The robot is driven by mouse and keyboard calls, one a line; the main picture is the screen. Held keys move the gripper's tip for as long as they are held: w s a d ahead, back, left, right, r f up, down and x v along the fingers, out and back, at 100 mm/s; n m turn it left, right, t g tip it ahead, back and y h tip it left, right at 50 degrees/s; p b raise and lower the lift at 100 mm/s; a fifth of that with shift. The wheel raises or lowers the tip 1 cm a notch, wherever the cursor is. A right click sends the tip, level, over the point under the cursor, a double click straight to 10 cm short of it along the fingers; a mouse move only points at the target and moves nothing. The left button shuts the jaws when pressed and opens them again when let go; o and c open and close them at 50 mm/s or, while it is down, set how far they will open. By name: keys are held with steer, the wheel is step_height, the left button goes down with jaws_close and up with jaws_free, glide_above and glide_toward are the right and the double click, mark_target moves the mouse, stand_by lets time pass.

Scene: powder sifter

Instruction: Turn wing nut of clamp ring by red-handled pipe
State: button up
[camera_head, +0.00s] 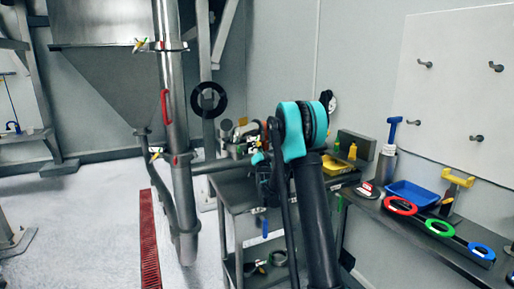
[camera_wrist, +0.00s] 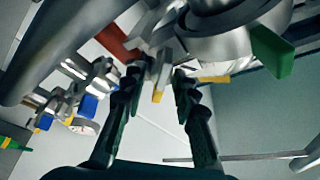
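My gripper (camera_wrist: 158,75) is open, with its two dark fingers apart in the wrist view. Between and just beyond the fingertips is a small grey metal piece with a yellow tip (camera_wrist: 157,96), which looks like part of a clamp ring's wing nut; I cannot tell if the fingers touch it. A green tab (camera_wrist: 272,50) shows at the upper right, beside a round steel part. In the head view the steel pipe (camera_head: 171,80) carries a red handle (camera_head: 165,107). Clamp rings with coloured wing nuts sit above (camera_head: 142,45) and below (camera_head: 156,154) it. My gripper is not clearly visible there.
A grey work table (camera_head: 235,195) with several items stands behind my arm. At right, a bench holds a blue tray (camera_head: 412,194) and red, green and blue rings (camera_head: 440,228). A red floor grating (camera_head: 149,240) runs beside the pipe. Open floor lies at left.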

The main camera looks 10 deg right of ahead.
steer(key=shift+w, duration=0.25)
jaws_close()
